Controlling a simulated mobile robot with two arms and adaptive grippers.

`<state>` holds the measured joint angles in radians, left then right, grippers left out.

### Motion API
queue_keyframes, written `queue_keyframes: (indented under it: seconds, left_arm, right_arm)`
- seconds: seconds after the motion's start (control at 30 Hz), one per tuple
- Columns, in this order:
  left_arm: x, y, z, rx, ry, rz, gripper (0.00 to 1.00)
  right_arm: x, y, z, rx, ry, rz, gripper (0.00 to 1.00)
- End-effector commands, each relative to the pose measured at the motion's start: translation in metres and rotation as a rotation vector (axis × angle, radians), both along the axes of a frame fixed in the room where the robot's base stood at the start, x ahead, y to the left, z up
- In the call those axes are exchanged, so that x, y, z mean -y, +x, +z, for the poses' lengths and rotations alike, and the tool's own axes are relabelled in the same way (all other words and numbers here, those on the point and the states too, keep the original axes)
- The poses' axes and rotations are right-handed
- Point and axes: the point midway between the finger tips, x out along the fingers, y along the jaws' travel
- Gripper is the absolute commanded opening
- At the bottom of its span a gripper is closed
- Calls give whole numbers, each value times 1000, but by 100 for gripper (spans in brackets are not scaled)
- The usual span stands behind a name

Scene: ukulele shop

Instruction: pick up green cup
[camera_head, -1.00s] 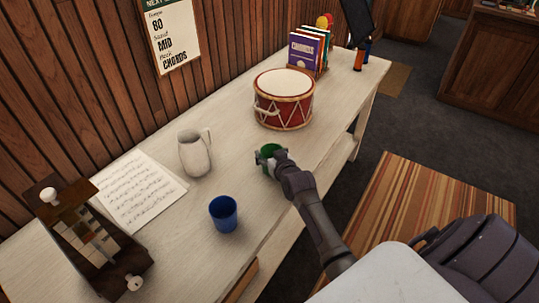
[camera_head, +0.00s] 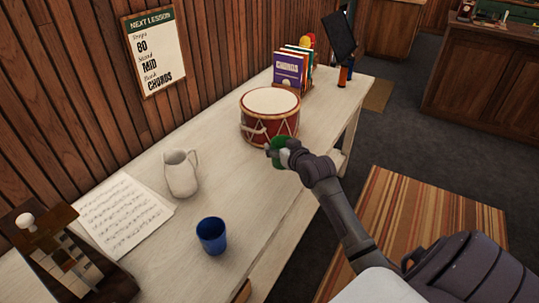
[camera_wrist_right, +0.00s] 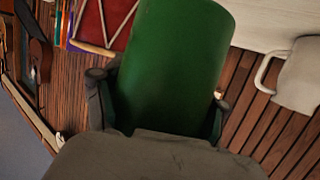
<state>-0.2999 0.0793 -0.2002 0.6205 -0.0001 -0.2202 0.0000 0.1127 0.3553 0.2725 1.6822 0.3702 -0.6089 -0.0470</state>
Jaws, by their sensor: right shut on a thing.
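The green cup (camera_head: 280,152) is in my right gripper (camera_head: 277,151), in front of the red drum and mostly covered by the gripper in the head view. In the right wrist view the green cup (camera_wrist_right: 170,65) fills the middle, with one finger of my right gripper (camera_wrist_right: 157,100) on each side of it. The gripper is shut on the cup. The cup seems to be held above the table, though its base is hidden in the head view. My left gripper is not in view.
A red drum (camera_head: 270,118) stands just behind the cup. A blue cup (camera_head: 211,236), a white pitcher (camera_head: 181,174) and sheet music (camera_head: 122,214) are on the pale table (camera_head: 240,190). Books (camera_head: 290,70) stand at the far end. The table's middle is clear.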

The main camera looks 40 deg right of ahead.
Motion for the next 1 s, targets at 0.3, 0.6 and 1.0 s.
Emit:
queue_keyframes:
  seconds: [0.3, 0.6, 1.0]
  left_arm:
    - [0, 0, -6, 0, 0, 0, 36]
    - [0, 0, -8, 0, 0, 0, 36]
    - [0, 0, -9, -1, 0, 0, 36]
  right_arm:
    - [26, -5, 15, 1, -2, 0, 33]
    - [38, -8, 23, 1, 0, -1, 33]
    - [41, -9, 26, 1, 0, 0, 33]
